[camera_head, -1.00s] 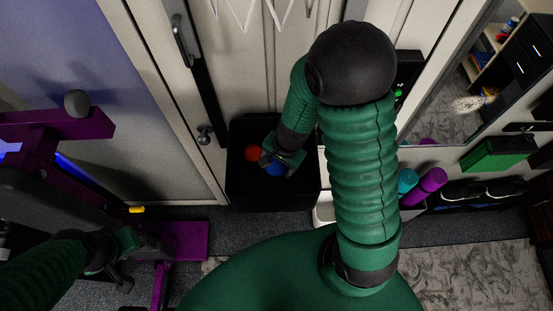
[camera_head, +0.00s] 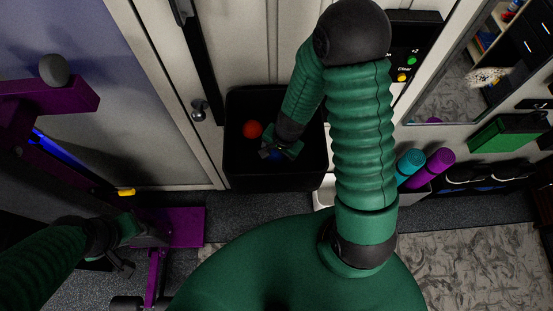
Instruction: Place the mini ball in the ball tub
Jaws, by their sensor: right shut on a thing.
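The ball tub (camera_head: 238,180) is a black open bin on the floor against the door and wall. A red ball (camera_head: 252,129) is inside it, toward the left. My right gripper (camera_head: 274,154) reaches down into the tub's opening and is shut on a blue ball (camera_head: 277,156), the mini ball, which is mostly hidden by the fingers. The red ball is just up and left of the gripper, apart from it. My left gripper (camera_head: 132,252) is at lower left, away from the tub; its dark fingers blend into the background.
A purple gym machine (camera_head: 180,227) stands at the left, near my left arm. Right of the tub are a white bin (camera_head: 323,194), a teal roll (camera_head: 410,163) and a purple roll (camera_head: 432,167). A green box (camera_head: 505,136) is farther right. A door handle (camera_head: 198,110) is left of the tub.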

